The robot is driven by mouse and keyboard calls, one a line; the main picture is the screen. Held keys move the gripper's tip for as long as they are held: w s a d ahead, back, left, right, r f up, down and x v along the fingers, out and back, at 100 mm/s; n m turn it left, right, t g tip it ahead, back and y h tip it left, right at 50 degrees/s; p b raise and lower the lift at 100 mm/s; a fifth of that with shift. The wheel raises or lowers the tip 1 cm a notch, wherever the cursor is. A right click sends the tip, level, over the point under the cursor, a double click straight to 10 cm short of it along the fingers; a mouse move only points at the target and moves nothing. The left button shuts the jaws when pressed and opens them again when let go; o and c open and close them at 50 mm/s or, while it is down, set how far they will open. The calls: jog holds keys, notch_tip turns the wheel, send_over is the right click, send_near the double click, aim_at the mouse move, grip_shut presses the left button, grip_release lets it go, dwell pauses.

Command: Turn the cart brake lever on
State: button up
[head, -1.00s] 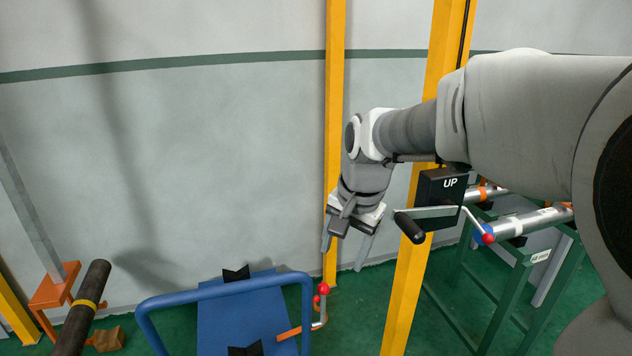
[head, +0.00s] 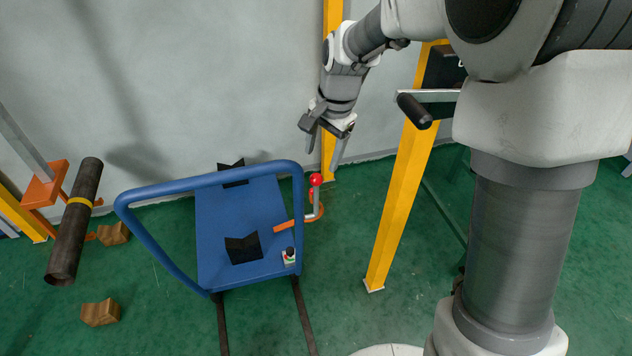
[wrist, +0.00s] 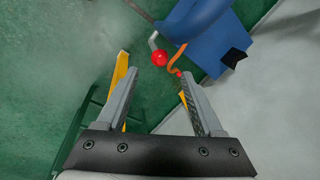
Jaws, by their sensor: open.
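The blue cart (head: 215,240) stands on the green floor, its push handle curving over its deck. A grey lever with a red ball (head: 316,180) stands upright at the cart's right side, beside an orange arm (head: 283,226). A small block with a black knob (head: 289,256) sits at the deck's front right corner. I cannot tell which of these is the brake lever. My gripper (head: 322,155) is open and empty, pointing down near the red ball in the head view. In the wrist view the red ball (wrist: 159,58) shows beyond my open gripper (wrist: 155,75), just past the fingertips.
A yellow post (head: 405,180) with a black-handled crank (head: 414,110) stands right of the cart. Wooden blocks (head: 100,312) lie on the floor. A grey wall is behind.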

aim_at(317, 175)
jog(key=f, duration=0.3)
jog(key=a+f+b, duration=0.1)
jog(key=f, duration=0.2)
jog(key=w+f+b, duration=0.1)
jog(key=f, duration=0.2)
jog(key=shift+w+a+f, duration=0.1)
jog(key=shift+a+f, duration=0.1)
jog(key=shift+f, duration=0.05)
jog(key=shift+c, duration=0.3)
grip_shut()
dwell(0.6)
